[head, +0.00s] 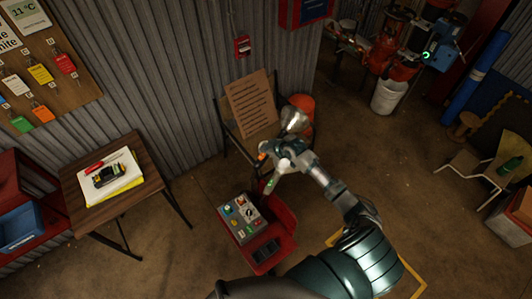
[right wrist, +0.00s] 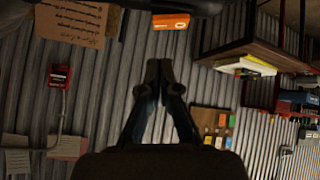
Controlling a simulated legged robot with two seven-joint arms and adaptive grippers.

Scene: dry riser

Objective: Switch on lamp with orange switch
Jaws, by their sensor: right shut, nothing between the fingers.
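A small orange block that looks like the orange switch (head: 262,157) shows beside my right gripper (head: 266,147). It also shows in the right wrist view (right wrist: 171,21), above the fingertips in the picture and apart from them there. My right gripper's dark fingers (right wrist: 158,72) are together and hold nothing. A silver dome that looks like the lamp (head: 293,120) is just behind my right gripper. I see no clear glow from it. My arm hides part of the area around the switch, and I cannot tell whether anything touches it. My left gripper is not in view.
A grey control box (head: 240,218) with coloured buttons sits on a red stand (head: 283,222) below the gripper. A brown notice board (head: 250,104) stands behind, by the corrugated wall. A wooden table (head: 148,167) with papers is at left. Floor between table and stand is clear.

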